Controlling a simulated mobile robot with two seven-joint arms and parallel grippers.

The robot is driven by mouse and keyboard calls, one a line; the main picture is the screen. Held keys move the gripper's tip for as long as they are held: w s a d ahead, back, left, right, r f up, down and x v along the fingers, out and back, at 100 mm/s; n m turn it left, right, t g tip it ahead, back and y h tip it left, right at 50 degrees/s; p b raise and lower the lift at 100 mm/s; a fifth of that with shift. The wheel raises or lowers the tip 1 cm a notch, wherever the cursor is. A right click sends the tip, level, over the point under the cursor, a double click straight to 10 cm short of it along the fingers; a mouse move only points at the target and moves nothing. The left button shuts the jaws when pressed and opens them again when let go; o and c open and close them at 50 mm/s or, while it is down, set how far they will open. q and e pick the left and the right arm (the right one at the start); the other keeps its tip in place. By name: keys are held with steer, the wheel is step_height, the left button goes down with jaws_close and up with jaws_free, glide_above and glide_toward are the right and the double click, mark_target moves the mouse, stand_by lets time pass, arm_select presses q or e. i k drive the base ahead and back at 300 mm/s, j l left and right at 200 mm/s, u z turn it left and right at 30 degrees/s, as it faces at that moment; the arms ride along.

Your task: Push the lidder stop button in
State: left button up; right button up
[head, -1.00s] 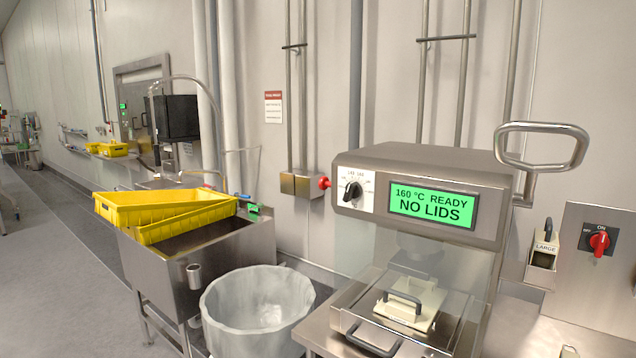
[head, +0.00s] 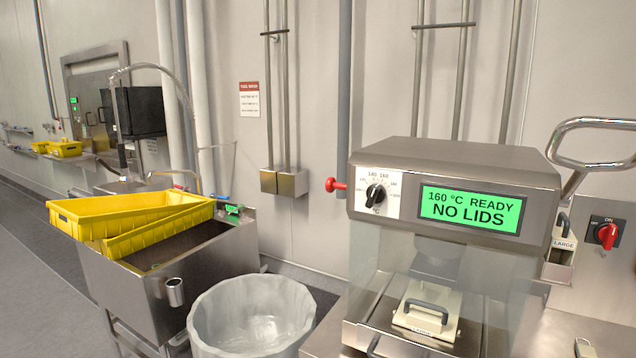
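The lidder (head: 456,168) is a steel machine at the right of the head view, with a green display (head: 471,209) reading "160 °C READY NO LIDS" and a black temperature dial (head: 376,195). A red button (head: 335,185) on a short stem sticks out from its left side, clear of the wall boxes behind. It carries no readable label; it appears to be the stop button and stands out from the housing. A red rotary switch (head: 607,235) marked ON is on a wall panel at the far right. Neither of my grippers is in view.
A clear-lined bin (head: 250,318) stands in front, left of the lidder. A steel sink (head: 180,285) with yellow crates (head: 130,214) is further left. A large loop handle (head: 590,145) rises at the lidder's right. Open floor lies at the far left.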

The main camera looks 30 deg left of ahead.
mark_target(331, 184)
steer(key=j+z, duration=0.1)
steer(key=j, duration=0.65)
steer(key=j+z, duration=0.1)
steer(key=j, duration=0.65)
steer(key=k+j+z, duration=0.1)
steer(key=j, duration=1.4)
steer(key=k+z, duration=0.05)
